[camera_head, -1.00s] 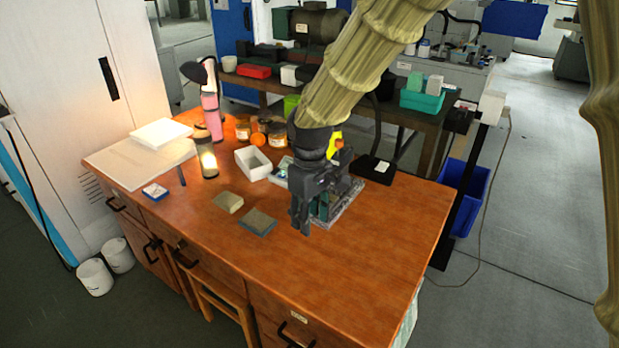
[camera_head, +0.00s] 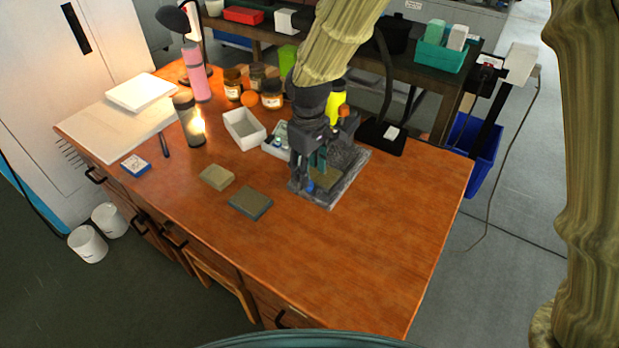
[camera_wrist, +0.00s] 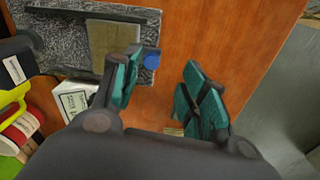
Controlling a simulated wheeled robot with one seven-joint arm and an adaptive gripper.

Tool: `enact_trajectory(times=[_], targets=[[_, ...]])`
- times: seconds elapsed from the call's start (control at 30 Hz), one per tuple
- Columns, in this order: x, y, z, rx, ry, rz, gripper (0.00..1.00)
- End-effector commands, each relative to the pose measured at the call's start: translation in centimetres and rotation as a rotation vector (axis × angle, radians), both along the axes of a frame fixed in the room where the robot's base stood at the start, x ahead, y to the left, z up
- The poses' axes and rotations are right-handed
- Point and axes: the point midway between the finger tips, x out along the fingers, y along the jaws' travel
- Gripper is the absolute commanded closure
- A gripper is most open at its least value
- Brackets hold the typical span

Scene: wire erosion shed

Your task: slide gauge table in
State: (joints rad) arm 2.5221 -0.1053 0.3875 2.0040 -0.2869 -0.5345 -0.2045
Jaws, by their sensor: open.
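A grey granite gauge base (camera_head: 348,183) stands near the right middle of the wooden desk. It also shows in the wrist view (camera_wrist: 62,45). Its olive table plate (camera_wrist: 108,42) has a dark block with a round blue knob (camera_wrist: 152,61) at one end. The knob shows low at the near left of the base in the head view (camera_head: 310,187). My gripper (camera_head: 308,180) is over this end, partly hiding the gauge. In the wrist view my open gripper (camera_wrist: 162,68) has teal pads. The knob appears between them, close to the left finger; contact cannot be told.
Two flat blocks (camera_head: 217,177) (camera_head: 250,203) lie left of the gauge. A white tray (camera_head: 243,130), jars (camera_head: 271,93) and a yellow item (camera_head: 335,104) stand behind. A black stand (camera_head: 382,135) is at the back right. The desk's front right is clear.

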Motion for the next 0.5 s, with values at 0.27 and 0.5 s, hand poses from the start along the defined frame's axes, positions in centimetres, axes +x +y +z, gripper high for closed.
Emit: enact_trajectory(times=[0.27,0.5], targets=[[0.4,-0.1,-3.9,0.001,0.007,-0.004,0.56],[0.5,-0.1,-5.0,0.001,0.007,-0.004,0.56]])
